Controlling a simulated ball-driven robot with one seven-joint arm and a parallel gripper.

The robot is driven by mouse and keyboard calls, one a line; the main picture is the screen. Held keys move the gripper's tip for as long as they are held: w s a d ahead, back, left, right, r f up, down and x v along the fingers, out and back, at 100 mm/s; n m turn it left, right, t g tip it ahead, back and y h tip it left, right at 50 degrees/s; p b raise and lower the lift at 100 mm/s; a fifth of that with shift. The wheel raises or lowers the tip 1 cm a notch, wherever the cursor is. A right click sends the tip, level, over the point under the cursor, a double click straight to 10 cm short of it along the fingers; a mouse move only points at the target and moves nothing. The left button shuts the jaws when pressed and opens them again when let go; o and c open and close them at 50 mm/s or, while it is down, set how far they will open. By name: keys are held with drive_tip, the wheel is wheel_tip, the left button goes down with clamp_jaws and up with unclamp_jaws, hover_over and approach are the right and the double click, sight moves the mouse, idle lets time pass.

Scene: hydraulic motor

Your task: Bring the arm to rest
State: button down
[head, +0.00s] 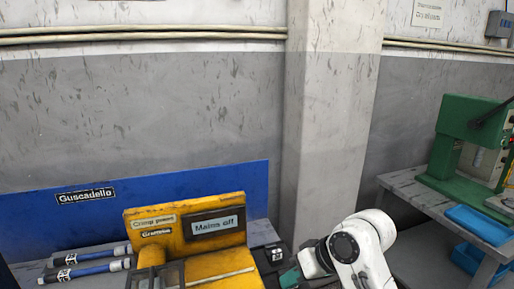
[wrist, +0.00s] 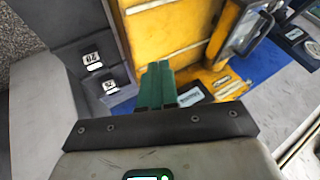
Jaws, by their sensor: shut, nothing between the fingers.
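My gripper (wrist: 158,72) shows in the wrist view as two green fingers lying side by side, shut and empty. They point toward the yellow machine (wrist: 165,38), with no clear contact visible. In the head view, my white arm (head: 360,248) is at the bottom, right of the yellow machine (head: 172,238). The machine's display reads "Mains off".
A blue panel (head: 150,195) stands behind the machine. Dark-and-blue rods (head: 85,268) lie at left. A green press (head: 465,145) and blue trays (head: 478,224) are at right. A concrete pillar (head: 330,120) stands behind my arm. Labelled grey blocks (wrist: 95,60) are left of the fingers.

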drive_tip(key=s+d+f+m+h, duration=0.2)
drive_tip(key=s+d+f, duration=0.4)
drive_tip(key=s+f, duration=0.5)
drive_tip(key=s+d+f+m+h, duration=0.2)
drive_tip(key=s+d+f, duration=0.4)
drive_tip(key=s+f, duration=0.5)
drive_tip(key=s+d+g+h, duration=0.1)
drive_tip(key=s+d, duration=0.3)
drive_tip(key=s, duration=0.3)
drive_tip(key=s+d+r+m+h, duration=0.1)
drive_tip(key=s+d+h, duration=0.1)
drive_tip(key=s, duration=0.5)
drive_tip(key=shift+d+g, duration=0.4)
drive_tip(key=shift+d, duration=0.5)
drive_tip(key=c, duration=1.8)
unclamp_jaws()
drive_tip(key=shift+w, duration=0.1)
